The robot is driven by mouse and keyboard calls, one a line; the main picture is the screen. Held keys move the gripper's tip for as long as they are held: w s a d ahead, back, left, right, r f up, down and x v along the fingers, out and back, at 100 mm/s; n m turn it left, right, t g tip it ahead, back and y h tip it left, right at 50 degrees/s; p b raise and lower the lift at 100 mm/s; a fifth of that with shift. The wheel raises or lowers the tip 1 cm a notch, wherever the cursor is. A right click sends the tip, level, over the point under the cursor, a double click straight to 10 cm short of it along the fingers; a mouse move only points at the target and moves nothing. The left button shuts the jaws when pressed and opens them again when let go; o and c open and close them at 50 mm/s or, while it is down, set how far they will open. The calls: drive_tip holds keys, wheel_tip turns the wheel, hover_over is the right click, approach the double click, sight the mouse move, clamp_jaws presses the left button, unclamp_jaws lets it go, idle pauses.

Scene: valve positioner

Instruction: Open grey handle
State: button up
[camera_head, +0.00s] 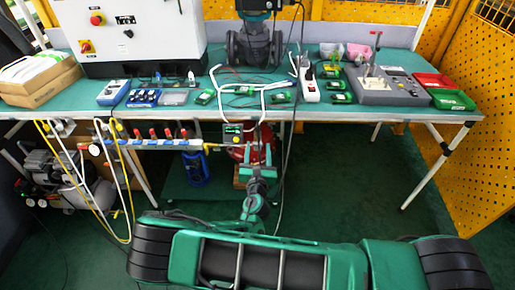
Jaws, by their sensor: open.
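My gripper (257,152) shows low in the middle of the head view, in front of the table's front edge. Its two green fingers point away from me and stand apart, with nothing visible between them. A pipe manifold (160,143) with several small red handles (167,133) hangs below the table edge, to the left of my gripper. A small dark box with a display (233,133) sits just behind and left of my gripper. I cannot make out a grey handle clearly; the valve parts are small at this distance.
A green worktable (455,116) carries a white control cabinet (140,35), a dark valve body (254,45), a grey console (385,92) and red and green bins (450,98). A compressor (45,178) stands at lower left.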

drive_tip(key=shift+a, duration=0.1)
drive_tip(key=c, duration=1)
drive_tip(key=shift+c, duration=0.2)
drive_tip(key=shift+m, duration=0.3)
drive_tip(key=m, duration=0.7)
drive_tip(key=shift+s+f+m, duration=0.1)
drive_tip(key=shift+m, duration=0.3)
drive_tip(key=m, duration=0.4)
drive_tip(key=shift+m, duration=1.9)
drive_tip(key=shift+f+m, duration=0.1)
drive_tip(key=shift+m, duration=0.2)
